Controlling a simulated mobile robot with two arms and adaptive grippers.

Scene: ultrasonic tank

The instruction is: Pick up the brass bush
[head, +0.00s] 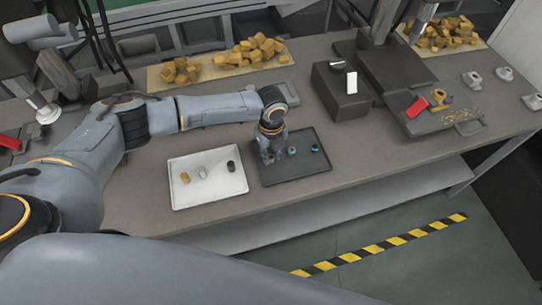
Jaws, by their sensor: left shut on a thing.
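A small brass-coloured piece (185,177), which looks like the brass bush, stands at the left in the white tray (208,201). A pale silver piece (202,173) and a black piece (231,166) stand to its right in the same tray. My left gripper (268,158) points down at the left part of the dark tray (300,176), to the right of the white tray and apart from the brass piece. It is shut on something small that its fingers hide. My right gripper is not in view.
A grey-blue piece (291,151) and a teal ring-like piece (315,148) are in the dark tray, close to the left gripper. Brass-coloured blocks (257,48) lie heaped behind my left arm. A dark box (342,97) stands at the back right. Bench space right of the dark tray is clear.

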